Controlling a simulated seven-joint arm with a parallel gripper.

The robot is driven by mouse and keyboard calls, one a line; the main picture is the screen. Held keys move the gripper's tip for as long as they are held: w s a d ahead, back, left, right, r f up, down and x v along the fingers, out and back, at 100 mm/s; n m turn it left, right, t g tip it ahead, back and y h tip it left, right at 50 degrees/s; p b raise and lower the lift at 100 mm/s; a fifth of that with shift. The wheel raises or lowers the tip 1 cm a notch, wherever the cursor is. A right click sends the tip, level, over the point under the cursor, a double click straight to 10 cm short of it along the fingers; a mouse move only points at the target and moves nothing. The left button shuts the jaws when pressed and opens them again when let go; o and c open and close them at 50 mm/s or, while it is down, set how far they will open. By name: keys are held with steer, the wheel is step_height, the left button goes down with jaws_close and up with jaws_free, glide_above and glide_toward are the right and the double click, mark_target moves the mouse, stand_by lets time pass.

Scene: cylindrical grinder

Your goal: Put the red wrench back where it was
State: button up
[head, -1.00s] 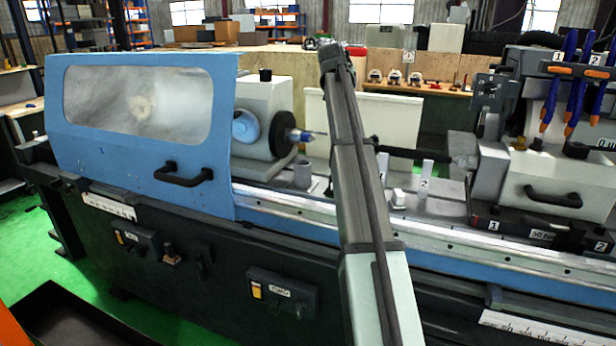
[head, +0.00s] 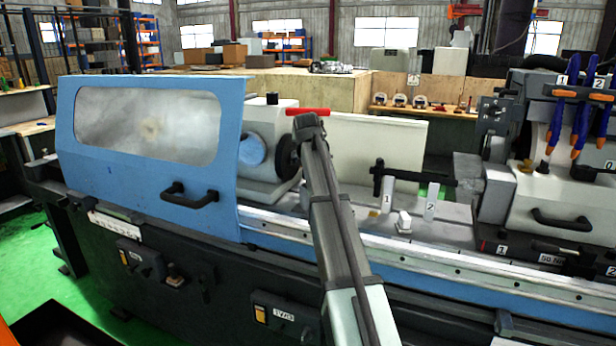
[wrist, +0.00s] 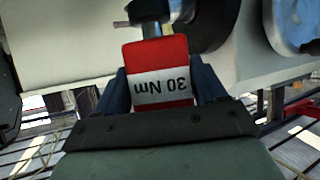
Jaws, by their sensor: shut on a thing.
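The red wrench (wrist: 157,55) is between the two dark fingers of my gripper (wrist: 162,88) in the wrist view. Its end is red with a white band reading "30 Nm", upside down in the picture. My gripper is shut on it. My gripper itself is hidden behind my arm there. Two grey posts labelled 1 (head: 387,196) and 2 (head: 430,206) stand on the machine bed to the right.
A blue guard door (head: 150,150) with a black handle stands left. The grinding head with its dark wheel (head: 287,158) is close to my arm. A black bar (head: 415,178) crosses near the posts.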

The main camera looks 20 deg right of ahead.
step_height(320, 180, down, 11)
steer(key=shift+f, duration=0.2)
stand_by(0.5)
steer(key=shift+f, duration=0.1)
steer(key=o, duration=1.5)
steer(key=shift+s, duration=0.1)
steer(key=v, duration=1.2)
steer(key=shift+a, duration=0.15)
